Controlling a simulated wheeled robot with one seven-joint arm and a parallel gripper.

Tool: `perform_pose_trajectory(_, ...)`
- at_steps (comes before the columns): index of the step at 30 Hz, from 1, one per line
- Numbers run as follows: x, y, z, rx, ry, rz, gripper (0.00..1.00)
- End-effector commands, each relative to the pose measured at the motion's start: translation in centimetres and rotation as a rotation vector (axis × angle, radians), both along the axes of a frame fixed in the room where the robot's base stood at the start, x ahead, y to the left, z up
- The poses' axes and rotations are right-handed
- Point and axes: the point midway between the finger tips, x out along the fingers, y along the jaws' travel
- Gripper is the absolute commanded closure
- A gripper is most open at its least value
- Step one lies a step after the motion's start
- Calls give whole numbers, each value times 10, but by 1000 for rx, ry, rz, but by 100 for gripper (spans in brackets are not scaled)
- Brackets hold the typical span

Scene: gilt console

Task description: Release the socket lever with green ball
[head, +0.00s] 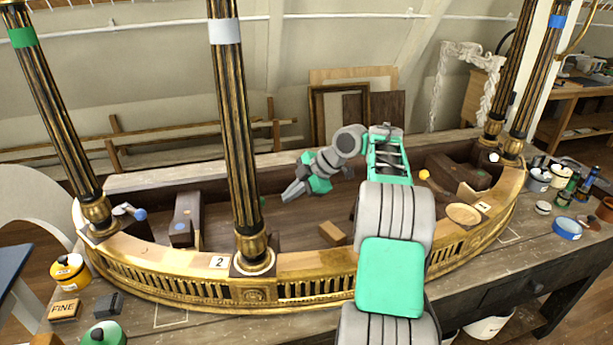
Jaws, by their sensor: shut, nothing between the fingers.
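A small green spot (263,201), which may be the green ball, shows just right of the white-banded column (243,150). The column hides most of what is around it, so I cannot make out its lever. My gripper (286,197) is shut and empty. It reaches left over the console's sunken interior, its tips a little right of the green spot and apparently apart from it.
The gilt console rim (330,285) curves along the front. A green-banded column (60,110) stands left and a blue-banded one (540,80) right. Inside lie a dark block (185,212) and a small wooden block (332,233). Jars and tins crowd the bench's right end.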

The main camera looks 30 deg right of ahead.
Motion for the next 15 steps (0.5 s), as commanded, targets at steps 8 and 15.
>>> perform_pose_trajectory(8, 11, -34, 55, -6, -5, 6, 100)
perform_pose_trajectory(15, 14, -51, 74, -5, -5, 4, 100)
